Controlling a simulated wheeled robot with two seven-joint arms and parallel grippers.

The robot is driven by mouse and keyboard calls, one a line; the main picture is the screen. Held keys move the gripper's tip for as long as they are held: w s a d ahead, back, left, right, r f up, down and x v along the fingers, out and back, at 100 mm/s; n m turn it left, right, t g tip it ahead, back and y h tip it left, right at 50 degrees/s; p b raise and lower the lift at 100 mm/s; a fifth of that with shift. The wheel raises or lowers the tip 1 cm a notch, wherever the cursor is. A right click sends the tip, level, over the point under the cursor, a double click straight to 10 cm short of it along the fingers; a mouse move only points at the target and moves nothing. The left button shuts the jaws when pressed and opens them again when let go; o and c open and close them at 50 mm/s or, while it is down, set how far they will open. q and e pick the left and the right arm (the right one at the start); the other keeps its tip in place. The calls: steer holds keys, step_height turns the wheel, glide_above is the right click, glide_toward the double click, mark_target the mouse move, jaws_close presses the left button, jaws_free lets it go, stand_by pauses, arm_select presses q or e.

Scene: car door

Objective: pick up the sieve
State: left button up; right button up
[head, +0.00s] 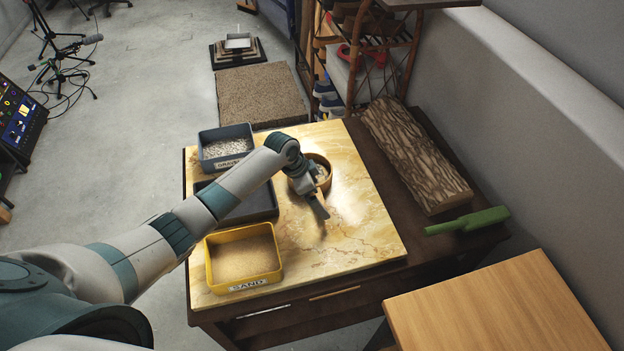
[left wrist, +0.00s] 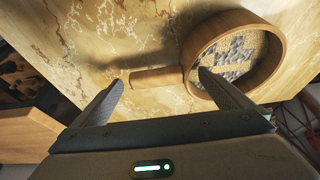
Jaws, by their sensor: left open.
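The sieve (head: 327,171) is a round wooden-rimmed one on the yellow marble-like board; my left wrist and gripper partly cover it in the head view. In the left wrist view the sieve (left wrist: 273,47) shows a mesh with grey and sandy grains in it. Its short wooden handle (left wrist: 157,79) points left, between the fingertips as seen there. My left gripper (head: 318,208) is open above the handle. In the left wrist view this gripper (left wrist: 160,82) has its fingers wide apart, with nothing held. My right gripper is not in view.
A gravel bin (head: 224,141), a dark tray (head: 268,210) and a yellow sand bin (head: 243,277) line the left side of the board (head: 350,235). A bark-covered block (head: 415,155) and a green tool (head: 468,221) lie at the right. A wooden tabletop (head: 500,310) stands front right.

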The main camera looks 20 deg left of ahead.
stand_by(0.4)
arm_select(q)
steer(key=c, duration=1.5)
steer(key=shift+r, duration=0.2)
steer(key=shift+w+r, duration=0.1)
steer(key=shift+r, duration=0.1)
step_height(320, 180, up, 3)
steer(key=shift+r+b, duration=0.15)
steer(key=shift+b, duration=0.75)
steer(key=s+d+r, duration=0.2)
steer(key=s+d+r+b, duration=0.1)
steer(key=s+d+r, duration=0.1)
steer(key=s+d, duration=0.1)
steer(key=s+d+r+b, duration=0.1)
steer(key=s+d+r, duration=0.2)
steer(key=shift+s+d, duration=0.15)
steer(key=shift+d, duration=0.05)
